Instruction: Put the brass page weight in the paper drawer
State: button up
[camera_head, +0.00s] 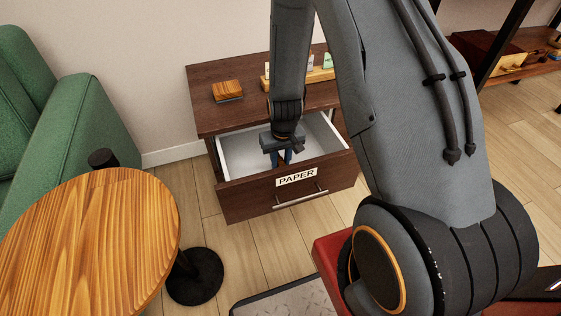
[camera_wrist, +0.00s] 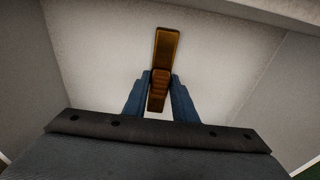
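The paper drawer (camera_head: 229,195) is pulled open at the front of a dark brown cabinet, with a PAPER label and a bar handle on its front. My gripper (camera_head: 286,157) reaches down into the open drawer. In the wrist view, the brass page weight (camera_wrist: 167,45) is a long golden bar with a ridged middle. My gripper's blue fingers (camera_wrist: 160,82) lie close against both sides of that middle and look shut on it. Pale drawer floor shows beneath; whether the weight touches it I cannot tell. In the head view the weight is hidden.
A wooden block (camera_head: 227,91) and a wooden holder with cards (camera_head: 318,76) stand on the cabinet top (camera_head: 212,120). A round wooden table (camera_head: 95,235) and green armchair (camera_head: 85,120) are at the left. Drawer walls stand close around my gripper.

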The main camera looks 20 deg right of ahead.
aim_at(282, 164)
jog(key=o, duration=0.4)
jog(key=shift+o, duration=0.2)
notch_tip(282, 164, up, 12)
jog(key=s+p, duration=0.2)
jog(key=p, duration=0.2)
jog(key=s+a+r+n, duration=0.1)
jog(key=s+a+r, duration=0.35)
jog(key=r, duration=0.25)
jog(key=s+a+r+n, duration=0.1)
jog(key=s+a+r, duration=0.2)
jog(key=a+r, duration=0.35)
jog(key=s+a+r+n, duration=0.1)
jog(key=s+a+r, duration=0.1)
jog(key=s+r, duration=0.3)
jog(key=s+a+r+n+g, duration=0.1)
jog(key=s+r, duration=0.4)
jog(key=s, duration=0.5)
jog(key=shift+a+r+n+y, duration=0.2)
jog(key=shift+a+n+y, duration=0.1)
jog(key=shift+a, duration=0.35)
jog(key=d+r+m+p, duration=0.4)
jog(key=d+r+p, duration=0.9)
jog(key=p, duration=1)
notch_tip(282, 164, up, 4)
jog(key=shift+s+d+f+m, duration=0.1)
jog(key=shift+s+d+m, duration=0.2)
jog(key=shift+s, duration=0.05)
